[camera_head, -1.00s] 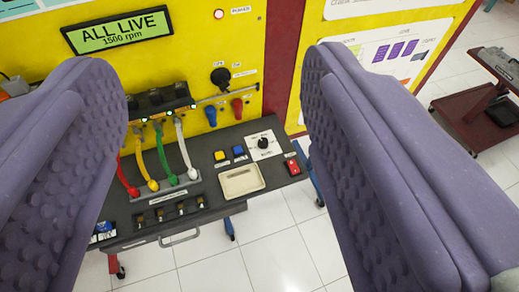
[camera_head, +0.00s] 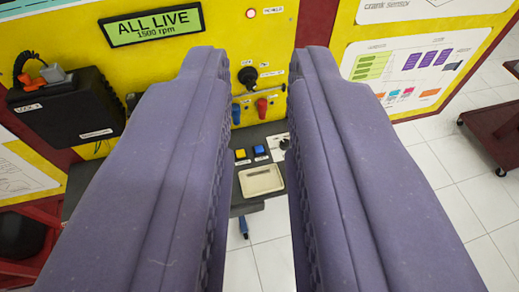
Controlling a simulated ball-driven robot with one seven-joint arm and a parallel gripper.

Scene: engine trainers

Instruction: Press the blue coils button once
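The blue button (camera_head: 259,150) sits on the dark bench shelf (camera_head: 266,132), just right of a yellow button (camera_head: 240,154) and behind a cream tray (camera_head: 261,180). A small label lies in front of it, too small to read. My gripper (camera_head: 260,70) shows as two big purple padded fingers, with a gap between them and nothing held. The buttons and tray show through that gap, farther off than the fingers. The fingers hide much of the shelf on both sides, including most of the white dial plate (camera_head: 283,143).
The yellow panel (camera_head: 225,20) behind the shelf carries a green display (camera_head: 152,25) reading "ALL LIVE 1500 rpm", a black knob (camera_head: 247,76), and blue (camera_head: 235,114) and red (camera_head: 261,107) parts. A black box (camera_head: 65,108) hangs at left.

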